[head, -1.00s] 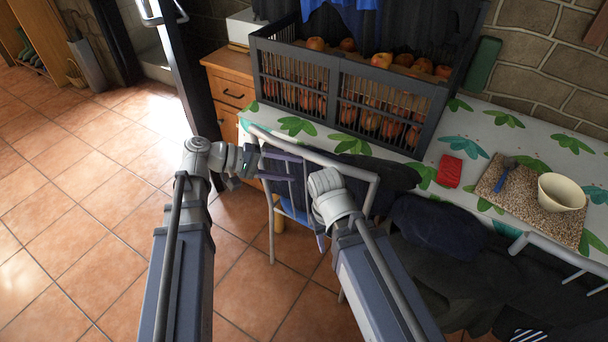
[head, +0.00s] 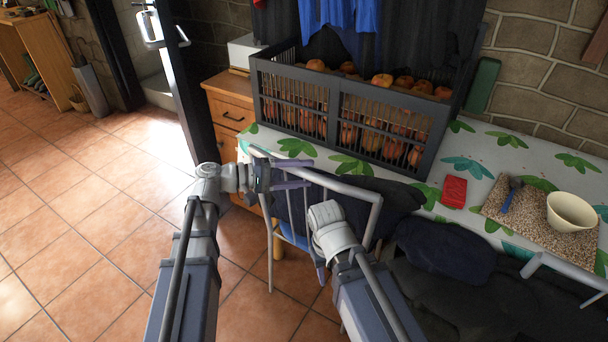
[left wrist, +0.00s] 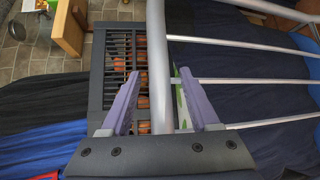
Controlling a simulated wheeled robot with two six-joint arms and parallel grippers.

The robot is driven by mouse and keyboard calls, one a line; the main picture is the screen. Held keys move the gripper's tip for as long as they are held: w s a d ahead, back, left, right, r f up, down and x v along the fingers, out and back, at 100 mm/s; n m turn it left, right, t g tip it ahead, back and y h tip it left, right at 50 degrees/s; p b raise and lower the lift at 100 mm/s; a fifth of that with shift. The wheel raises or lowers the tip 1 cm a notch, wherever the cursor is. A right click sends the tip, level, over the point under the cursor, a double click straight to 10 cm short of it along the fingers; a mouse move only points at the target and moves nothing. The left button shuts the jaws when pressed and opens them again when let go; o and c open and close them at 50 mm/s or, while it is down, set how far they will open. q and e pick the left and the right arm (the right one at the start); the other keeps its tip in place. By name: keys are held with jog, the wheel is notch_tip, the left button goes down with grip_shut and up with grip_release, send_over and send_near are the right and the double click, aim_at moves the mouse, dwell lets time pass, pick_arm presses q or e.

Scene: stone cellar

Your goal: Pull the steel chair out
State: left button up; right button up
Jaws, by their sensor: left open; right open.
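The steel chair (head: 375,214) stands at the near side of the table, its tubular backrest facing me and dark cloth behind it. My left gripper (head: 292,174) is open at the left part of the backrest. In the left wrist view a thick steel tube of the chair (left wrist: 157,60) passes between the two purple fingers of the left gripper (left wrist: 158,108), with a gap on each side. My right gripper (head: 322,272) is open, low in front of the backrest. Its fingers are mostly hidden behind its own wrist. Whether it touches the chair I cannot tell.
The table (head: 425,170) with a leaf-patterned cloth holds a crate (head: 395,102) of apples, a red box (head: 454,192) and a bowl (head: 572,211). A wooden cabinet (head: 228,115) stands left of it. Another chair (head: 560,265) is at right. Tiled floor at left is clear.

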pick_arm(q)
jog(key=shift+w+d, duration=0.1)
jog(key=shift+d, duration=0.3)
grip_shut()
jog(key=shift+f, duration=0.1)
dwell(1.2)
